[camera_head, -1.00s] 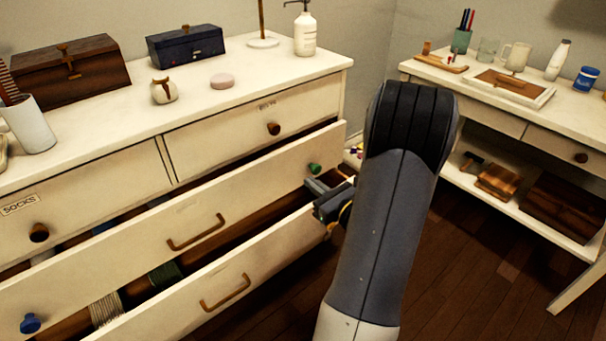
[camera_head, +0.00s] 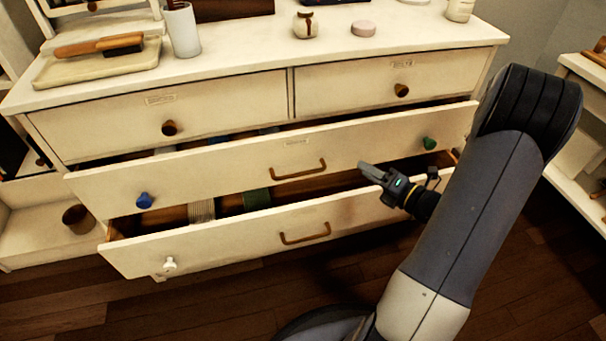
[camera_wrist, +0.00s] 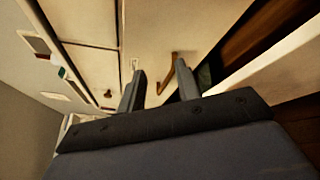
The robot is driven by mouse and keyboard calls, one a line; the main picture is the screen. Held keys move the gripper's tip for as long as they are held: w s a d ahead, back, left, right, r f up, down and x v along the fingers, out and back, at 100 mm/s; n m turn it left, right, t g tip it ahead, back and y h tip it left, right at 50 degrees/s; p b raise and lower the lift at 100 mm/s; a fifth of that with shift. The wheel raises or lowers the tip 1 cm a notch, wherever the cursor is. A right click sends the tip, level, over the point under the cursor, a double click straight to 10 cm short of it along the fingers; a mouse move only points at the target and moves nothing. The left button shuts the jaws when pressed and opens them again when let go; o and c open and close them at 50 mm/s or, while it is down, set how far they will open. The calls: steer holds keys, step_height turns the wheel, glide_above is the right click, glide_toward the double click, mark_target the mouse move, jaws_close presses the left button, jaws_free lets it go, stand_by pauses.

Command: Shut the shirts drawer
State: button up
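The white dresser (camera_head: 291,90) has two wide drawers pulled out. The middle drawer (camera_head: 240,166) has a bronze handle (camera_head: 300,171), a blue knob, a green knob and a small label too small to read. The bottom drawer (camera_head: 230,238) stands out below it, with a similar handle (camera_head: 305,234). I cannot tell from labels which is the shirts drawer. My gripper (camera_head: 370,170) is by the lower edge of the middle drawer's front, right of its handle. In the wrist view my gripper (camera_wrist: 160,92) has its fingers apart and empty, with a handle (camera_wrist: 170,72) beyond them.
The two top drawers (camera_head: 395,90) look shut. Folded or rolled cloth (camera_head: 257,199) lies in the bottom drawer. A tray (camera_head: 95,70), a white cup (camera_head: 182,30) and a jar (camera_head: 306,24) stand on top. Dark floor (camera_head: 240,300) is clear in front. A white desk (camera_head: 580,120) stands at right.

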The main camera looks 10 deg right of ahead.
mark_target(302, 173)
steer(key=w+a+f+m+g+y+b, duration=0.1)
steer(key=w+a, duration=0.1)
steer(key=a, duration=0.3)
steer(key=w+a+f+m+g+y+b, duration=0.1)
steer(key=w+a+f, duration=0.1)
steer(key=a, duration=0.3)
steer(key=w+a+f+m+g+y+b, duration=0.1)
steer(key=w+a+m+b, duration=0.1)
steer(key=a, duration=0.3)
steer(key=shift+w+a+f+g, duration=0.1)
steer(key=shift+w+f+g, duration=0.1)
steer(key=shift+w, duration=0.2)
steer(key=shift+w+a+f+g, duration=0.1)
steer(key=shift+w+f, duration=0.05)
steer(key=shift+w, duration=0.25)
jaws_close()
